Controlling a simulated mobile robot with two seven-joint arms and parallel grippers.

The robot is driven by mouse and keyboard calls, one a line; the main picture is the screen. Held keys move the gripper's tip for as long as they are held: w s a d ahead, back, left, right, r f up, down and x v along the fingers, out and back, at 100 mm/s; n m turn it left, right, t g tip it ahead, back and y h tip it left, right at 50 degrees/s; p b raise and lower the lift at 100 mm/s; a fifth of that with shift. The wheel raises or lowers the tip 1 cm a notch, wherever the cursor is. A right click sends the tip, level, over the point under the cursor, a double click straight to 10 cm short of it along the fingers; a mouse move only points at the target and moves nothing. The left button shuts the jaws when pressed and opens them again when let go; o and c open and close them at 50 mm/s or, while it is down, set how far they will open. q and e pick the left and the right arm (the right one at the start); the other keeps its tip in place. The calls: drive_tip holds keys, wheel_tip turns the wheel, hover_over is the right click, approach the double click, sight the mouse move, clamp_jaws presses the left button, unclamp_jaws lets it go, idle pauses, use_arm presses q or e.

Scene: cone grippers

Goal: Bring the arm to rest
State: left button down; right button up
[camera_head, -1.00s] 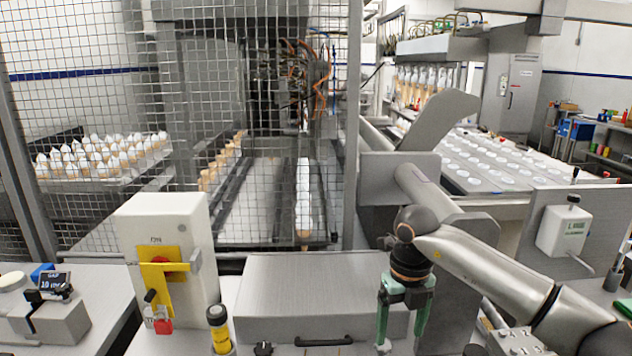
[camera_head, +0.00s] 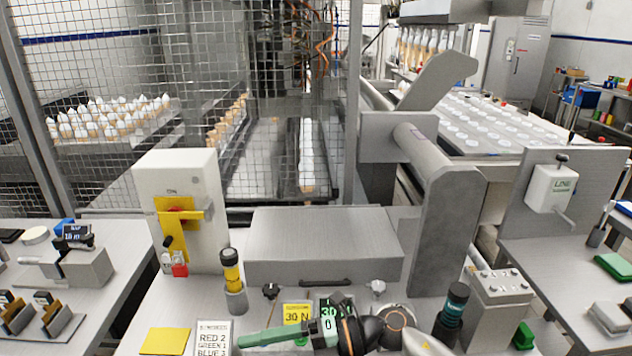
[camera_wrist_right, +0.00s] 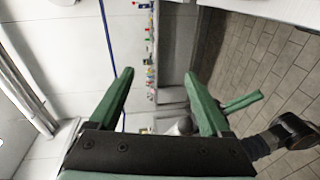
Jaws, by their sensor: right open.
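My right gripper (camera_head: 262,339) is at the bottom edge of the head view, low over the front of the bench. One green finger shows there, pointing left, and the black wrist is beside it. In the right wrist view the two green fingers of my right gripper (camera_wrist_right: 160,85) stand wide apart with nothing between them. Most of the right arm is cut off below the head view.
A grey metal box (camera_head: 325,240) stands behind the gripper. A white switch box (camera_head: 180,210) and a yellow-black post (camera_head: 233,280) stand to the left. A dark-topped post (camera_head: 453,310) and a button box (camera_head: 498,295) are to the right. A mesh guard (camera_head: 270,120) is behind.

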drive_tip(key=w+d+f+m+t+h, duration=0.15)
drive_tip(key=d+m+t, duration=0.25)
drive_tip(key=m+t, duration=0.5)
drive_tip(key=w+d+f+m+t, duration=0.15)
drive_tip(key=d+m+t, duration=0.35)
drive_tip(key=m+t, duration=0.5)
drive_tip(key=s+d+f+m+g+h+p, duration=0.1)
drive_tip(key=s+d+f+m+g+h, duration=0.25)
drive_tip(key=d+f+m+h, duration=0.7)
drive_tip(key=s+d+f+m+g+h, duration=0.1)
drive_tip(key=s+d+f+m+g, duration=0.3)
drive_tip(key=s+f, duration=0.7)
drive_tip(key=shift+s+d+m+h, duration=0.3)
drive_tip(key=shift+s+d+m, duration=0.15)
drive_tip(key=shift+s+d, duration=0.5)
drive_tip(key=shift+s+a, duration=0.15)
drive_tip(key=shift+a, duration=0.05)
